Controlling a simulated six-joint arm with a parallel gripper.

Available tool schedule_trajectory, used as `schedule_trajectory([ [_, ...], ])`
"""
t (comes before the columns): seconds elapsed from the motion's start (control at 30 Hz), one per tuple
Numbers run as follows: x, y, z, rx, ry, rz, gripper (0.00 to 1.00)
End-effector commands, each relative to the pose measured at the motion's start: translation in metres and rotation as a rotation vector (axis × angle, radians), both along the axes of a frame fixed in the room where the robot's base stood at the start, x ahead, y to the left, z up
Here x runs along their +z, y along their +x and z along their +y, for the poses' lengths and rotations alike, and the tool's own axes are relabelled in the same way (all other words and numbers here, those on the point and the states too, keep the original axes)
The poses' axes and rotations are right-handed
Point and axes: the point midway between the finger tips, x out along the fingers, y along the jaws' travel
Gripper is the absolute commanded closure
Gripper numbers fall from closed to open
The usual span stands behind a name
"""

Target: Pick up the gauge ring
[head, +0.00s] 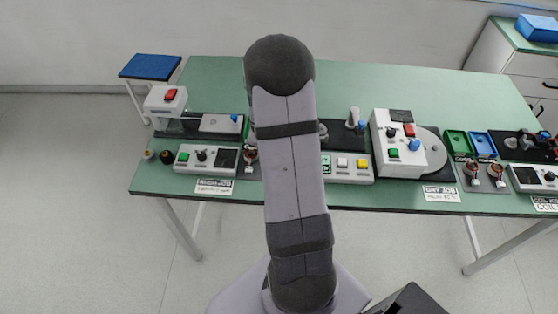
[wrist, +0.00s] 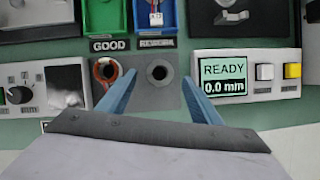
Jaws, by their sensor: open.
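What looks like the gauge ring, a small grey ring with a dark hole (wrist: 160,83), sits on a grey pad (wrist: 175,100) in the wrist view, just below the bin labels. My gripper (wrist: 161,90) is open and empty, its two blue fingers reaching towards the pad, one on each side of the ring in the picture. I cannot tell how high the fingers are above it. In the head view my arm covers the middle of the table and hides the ring and the fingers.
A stator with copper windings (wrist: 106,71) stands left of the ring, close to the left finger. Green (wrist: 105,18) and blue (wrist: 172,20) bins lie beyond. A gauge box reading READY 0.0 mm (wrist: 245,74) is on the right, a knob panel (wrist: 45,90) on the left.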

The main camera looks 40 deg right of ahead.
Motion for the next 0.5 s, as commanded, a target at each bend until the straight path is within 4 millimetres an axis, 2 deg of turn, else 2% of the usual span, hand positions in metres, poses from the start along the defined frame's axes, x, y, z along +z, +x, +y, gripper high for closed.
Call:
schedule_trajectory([
  [0.03, -0.011, 0.001, -0.002, 0.000, 0.001, 0.001, 0.41],
  [0.2, -0.030, 0.005, -0.008, -0.001, 0.001, 0.000, 0.41],
  [0.5, -0.038, 0.008, -0.011, 0.000, 0.001, -0.001, 0.41],
])
